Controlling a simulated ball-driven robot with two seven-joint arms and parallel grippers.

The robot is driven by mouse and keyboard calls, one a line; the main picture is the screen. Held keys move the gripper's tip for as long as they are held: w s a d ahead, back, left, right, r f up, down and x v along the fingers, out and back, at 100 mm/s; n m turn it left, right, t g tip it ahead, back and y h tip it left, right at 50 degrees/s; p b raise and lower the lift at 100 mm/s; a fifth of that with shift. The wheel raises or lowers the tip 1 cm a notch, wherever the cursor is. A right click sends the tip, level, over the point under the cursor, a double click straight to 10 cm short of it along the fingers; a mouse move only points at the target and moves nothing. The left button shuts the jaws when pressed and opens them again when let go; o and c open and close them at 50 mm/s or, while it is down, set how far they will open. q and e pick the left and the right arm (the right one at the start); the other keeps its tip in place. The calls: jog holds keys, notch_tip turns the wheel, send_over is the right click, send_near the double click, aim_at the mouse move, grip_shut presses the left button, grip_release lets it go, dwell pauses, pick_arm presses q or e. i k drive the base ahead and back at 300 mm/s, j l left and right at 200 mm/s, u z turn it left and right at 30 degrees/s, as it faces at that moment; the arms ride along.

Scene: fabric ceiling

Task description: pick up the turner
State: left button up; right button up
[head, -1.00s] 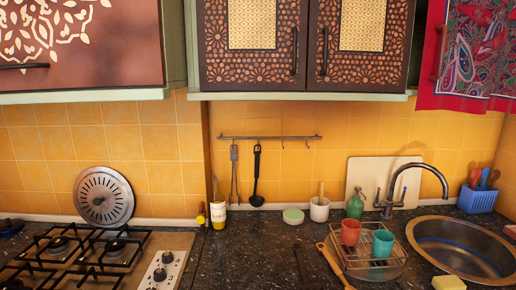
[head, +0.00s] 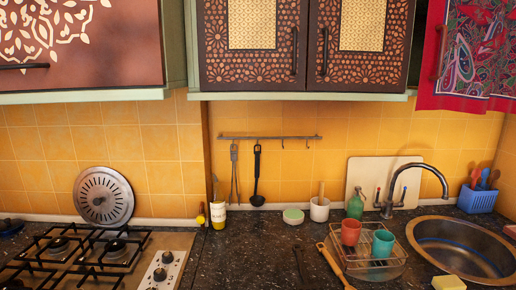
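No turner can be told for certain. A long wooden-looking utensil or handle (head: 334,264) lies slanted on the dark counter, left of the dish rack, and runs towards the bottom edge. A thin dark long object (head: 300,264) lies on the counter left of it, hard to make out against the dark stone. A black ladle-like utensil (head: 257,180) and grey tongs (head: 234,175) hang from the wall rail (head: 270,137). Neither of my grippers is in view.
A dish rack (head: 362,262) holds a red cup (head: 351,232) and a teal cup (head: 383,244). The sink (head: 465,245) is at right, the gas hob (head: 85,255) at left. The counter between is mostly clear.

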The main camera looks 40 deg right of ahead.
aim_at(299, 256)
jog(key=z, duration=1.65)
jog(key=i+l, duration=0.2)
jog(key=l, duration=0.15)
jog(key=i+l, duration=0.15)
jog(key=l, duration=0.2)
jog(key=i+l, duration=0.2)
jog(key=l, duration=0.15)
